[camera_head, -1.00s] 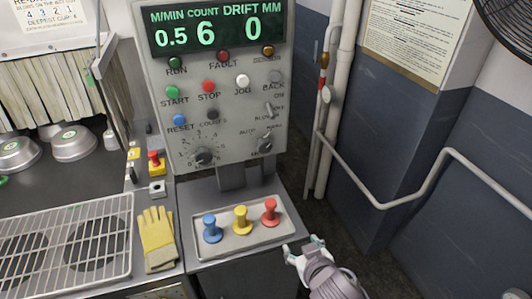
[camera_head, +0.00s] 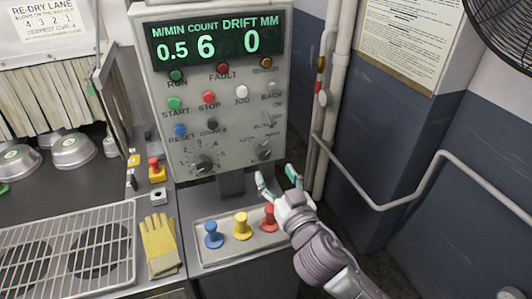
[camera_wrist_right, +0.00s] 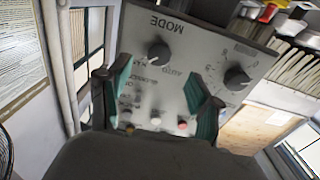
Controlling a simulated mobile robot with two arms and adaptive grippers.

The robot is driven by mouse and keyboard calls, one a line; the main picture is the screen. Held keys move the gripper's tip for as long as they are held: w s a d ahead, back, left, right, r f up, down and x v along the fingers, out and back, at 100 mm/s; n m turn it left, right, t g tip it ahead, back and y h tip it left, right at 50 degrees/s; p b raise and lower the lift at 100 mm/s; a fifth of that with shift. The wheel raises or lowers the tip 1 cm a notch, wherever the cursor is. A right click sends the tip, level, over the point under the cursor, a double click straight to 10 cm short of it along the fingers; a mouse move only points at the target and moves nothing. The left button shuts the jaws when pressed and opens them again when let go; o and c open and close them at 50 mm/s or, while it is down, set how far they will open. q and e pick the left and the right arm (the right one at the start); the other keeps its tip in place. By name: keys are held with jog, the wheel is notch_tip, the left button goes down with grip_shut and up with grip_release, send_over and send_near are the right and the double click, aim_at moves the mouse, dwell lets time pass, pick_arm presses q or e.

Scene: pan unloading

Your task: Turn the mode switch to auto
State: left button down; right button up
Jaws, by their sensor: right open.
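The mode switch (camera_head: 264,152) is a dark rotary knob at the lower right of the grey control panel (camera_head: 225,150). It also shows upside down in the right wrist view (camera_wrist_right: 158,53), by the MODE and AUTO lettering. Which mark its pointer is on is too small to tell. My right gripper (camera_head: 277,178) is open and empty, below and in front of the switch, with its fingertips apart from it. In the right wrist view, the knob appears beyond the two spread fingers (camera_wrist_right: 157,92), roughly between them. My left gripper is not in view.
A second, numbered dial (camera_head: 204,163) sits left of the switch. Buttons and a display (camera_head: 218,40) are above. Below stands a tray (camera_head: 215,257) with blue, yellow and red pegs. A pipe (camera_head: 330,110) runs close on the right.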

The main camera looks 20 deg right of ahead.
aim_at(265, 157)
jog(key=w+p, duration=0.1)
jog(key=w, duration=0.6)
jog(key=shift+a+p, duration=0.1)
jog(key=shift+p, duration=0.2)
jog(key=c, duration=1.1)
jog(key=shift+c, duration=0.2)
